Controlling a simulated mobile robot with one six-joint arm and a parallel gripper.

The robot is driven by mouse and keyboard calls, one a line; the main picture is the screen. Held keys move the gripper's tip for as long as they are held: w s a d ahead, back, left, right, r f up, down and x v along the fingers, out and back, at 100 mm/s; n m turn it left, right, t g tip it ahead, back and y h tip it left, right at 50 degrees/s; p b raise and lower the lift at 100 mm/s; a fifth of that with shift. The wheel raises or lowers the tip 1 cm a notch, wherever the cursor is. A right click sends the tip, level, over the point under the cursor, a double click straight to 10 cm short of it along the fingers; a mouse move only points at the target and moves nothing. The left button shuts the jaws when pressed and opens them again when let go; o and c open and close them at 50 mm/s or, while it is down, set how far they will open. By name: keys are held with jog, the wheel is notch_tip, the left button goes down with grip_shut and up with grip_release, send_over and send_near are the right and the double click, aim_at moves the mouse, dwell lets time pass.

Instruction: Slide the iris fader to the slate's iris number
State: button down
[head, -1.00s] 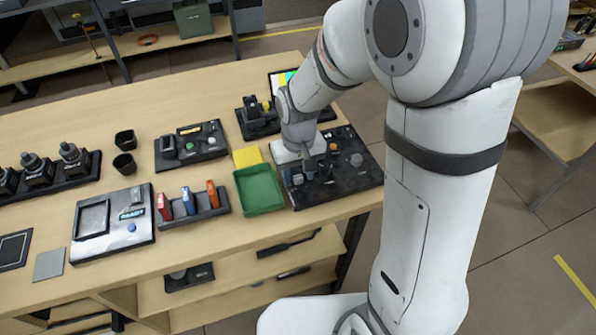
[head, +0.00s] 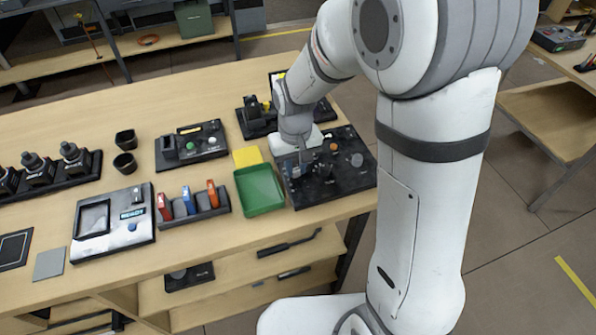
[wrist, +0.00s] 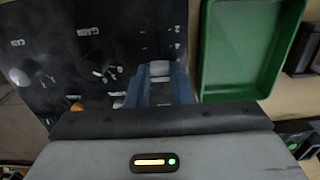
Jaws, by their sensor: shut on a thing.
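The dark control panel (head: 350,187) lies at the right end of the bench, with several knobs on it. In the wrist view the panel (wrist: 60,50) shows GAIN lettering and a scale with small marks beside a pale fader cap (wrist: 160,70). I take this cap to be the iris fader, but its label is not readable. My gripper (wrist: 160,84) has its blue fingers on either side of the cap and is shut on it. In the head view my gripper (head: 298,168) is low over the panel's left part. No slate with a readable iris number shows.
A green tray (head: 260,190) lies just left of the panel and close to my gripper in the wrist view. A yellow pad (head: 247,156) and a rack with coloured blocks (head: 205,212) are further left. A dark device (head: 258,118) stands behind the arm.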

jog(key=w, duration=0.1)
jog(key=w+a, duration=0.1)
jog(key=w, duration=0.1)
jog(key=shift+w+r, duration=0.1)
jog(key=shift+w, duration=0.1)
jog(key=c, duration=1.3)
grip_release()
jog(key=shift+w, duration=0.1)
jog(key=shift+c, duration=0.2)
jog(key=shift+o, duration=0.3)
notch_tip(320, 180, up, 8)
